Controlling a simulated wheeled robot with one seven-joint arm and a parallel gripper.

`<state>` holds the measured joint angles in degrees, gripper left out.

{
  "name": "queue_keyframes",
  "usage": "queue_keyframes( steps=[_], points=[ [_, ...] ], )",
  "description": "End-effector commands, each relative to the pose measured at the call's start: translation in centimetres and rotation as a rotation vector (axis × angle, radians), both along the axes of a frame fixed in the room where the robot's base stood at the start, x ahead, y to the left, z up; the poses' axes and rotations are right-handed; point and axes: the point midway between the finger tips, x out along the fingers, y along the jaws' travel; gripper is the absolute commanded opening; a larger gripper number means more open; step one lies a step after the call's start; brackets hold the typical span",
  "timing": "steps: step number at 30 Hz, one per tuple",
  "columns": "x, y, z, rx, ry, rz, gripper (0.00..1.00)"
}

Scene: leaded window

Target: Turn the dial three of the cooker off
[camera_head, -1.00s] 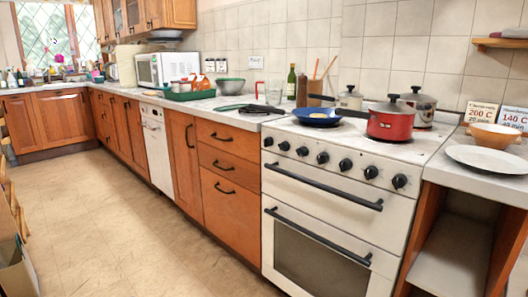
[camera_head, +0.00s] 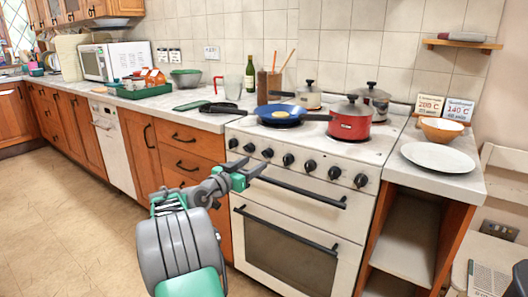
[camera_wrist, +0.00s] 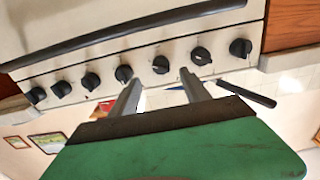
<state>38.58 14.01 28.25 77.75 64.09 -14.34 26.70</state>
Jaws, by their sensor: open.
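The white cooker (camera_head: 285,185) has a row of several black dials on its front panel. Counting from the left in the head view, the third dial (camera_head: 267,153) is just beyond my gripper (camera_head: 258,168). The wrist view shows the row upside down, with that dial (camera_wrist: 161,64) third from the right. There my gripper (camera_wrist: 160,86) is open and empty, its two grey fingers pointing at the panel on either side of this dial's line. The fingers look apart from the dials. The pointer marks are too small to read surely.
The black oven handle (camera_head: 300,190) runs below the dials. A blue pan (camera_head: 281,117) and a red pot (camera_head: 350,122) stand on the hob. A white plate (camera_head: 438,157) lies on the right counter. The floor (camera_head: 75,215) at left is clear.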

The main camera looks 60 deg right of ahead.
Motion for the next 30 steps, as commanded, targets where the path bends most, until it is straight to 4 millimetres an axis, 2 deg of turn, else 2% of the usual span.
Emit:
queue_keyframes(
  steps=[9,12,21,30],
  points=[
    [-1.0,-5.6,-0.3,0.001,-0.002,-0.001,0.55],
    [-1.1,-6.7,-0.2,0.002,-0.001,0.001,0.55],
    [-1.1,-7.2,0.0,0.002,0.000,0.003,0.55],
    [-1.1,-7.1,0.0,0.003,0.000,0.003,0.30]
  ],
)
